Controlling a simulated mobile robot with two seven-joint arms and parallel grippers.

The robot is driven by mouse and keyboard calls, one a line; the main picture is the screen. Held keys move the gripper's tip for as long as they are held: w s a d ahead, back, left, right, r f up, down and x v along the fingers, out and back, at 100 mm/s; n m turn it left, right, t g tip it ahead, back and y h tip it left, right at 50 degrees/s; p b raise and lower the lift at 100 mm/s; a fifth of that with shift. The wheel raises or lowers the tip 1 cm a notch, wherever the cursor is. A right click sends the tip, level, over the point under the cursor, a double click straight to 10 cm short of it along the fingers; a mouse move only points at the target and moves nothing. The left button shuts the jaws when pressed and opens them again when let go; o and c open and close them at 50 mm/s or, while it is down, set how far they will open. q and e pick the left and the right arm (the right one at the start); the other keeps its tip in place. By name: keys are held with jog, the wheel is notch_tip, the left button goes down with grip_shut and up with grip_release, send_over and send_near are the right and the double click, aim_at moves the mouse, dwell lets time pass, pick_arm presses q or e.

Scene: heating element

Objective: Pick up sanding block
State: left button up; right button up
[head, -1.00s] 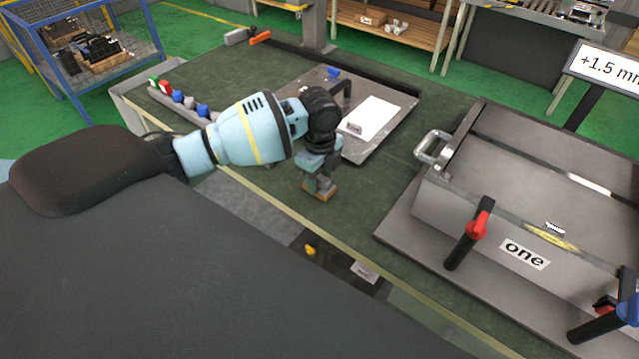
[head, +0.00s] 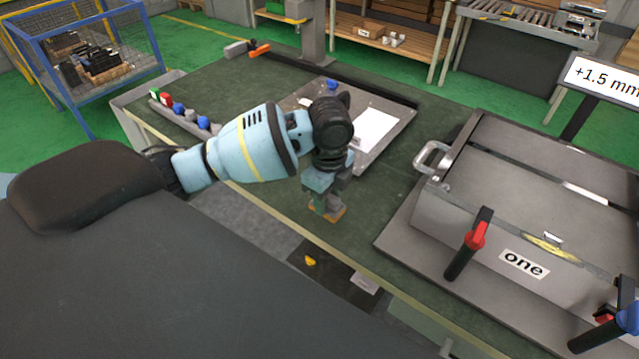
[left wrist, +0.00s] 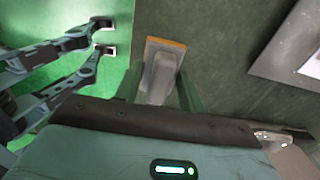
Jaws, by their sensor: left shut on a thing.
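The sanding block (left wrist: 160,75) is grey with an orange-brown base, and in the left wrist view it sits between the two green fingers. My left gripper (head: 322,200) points down at the near side of the green table and is shut on the block. In the head view the block's orange-brown base (head: 337,214) shows just below the fingers. I cannot tell whether the base touches the table top. My right gripper is not in view.
A metal plate with a white sheet (head: 376,130) lies behind the gripper. A row of small coloured items (head: 190,115) lies at the left. Bare table (head: 385,185) lies between gripper and fixture.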

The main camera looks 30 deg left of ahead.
pick_arm(q)
jog(key=s+d, duration=0.6)
jog(key=d, duration=0.1)
jog(key=shift+s+d+r, duration=0.2)
jog(key=shift+d+r, duration=0.05)
jog(key=shift+r, duration=0.2)
jog(key=o, duration=0.5)
jog(key=c, duration=0.3)
jog(key=a+r+n, duration=0.1)
jog(key=r+n, duration=0.1)
jog(key=n, duration=0.4)
jog(key=a+r+n, duration=0.1)
jog(key=n, duration=0.5)
jog(key=a+r+n, duration=0.1)
jog(key=r+n, duration=0.1)
jog(key=n, duration=0.4)
jog(key=shift+s+a+r+n, duration=0.1)
jog(key=shift+a+r+n, duration=0.2)
jog(key=shift+r+n, duration=0.1)
jog(key=shift+c, duration=0.2)
jog(key=shift+f, duration=0.1)
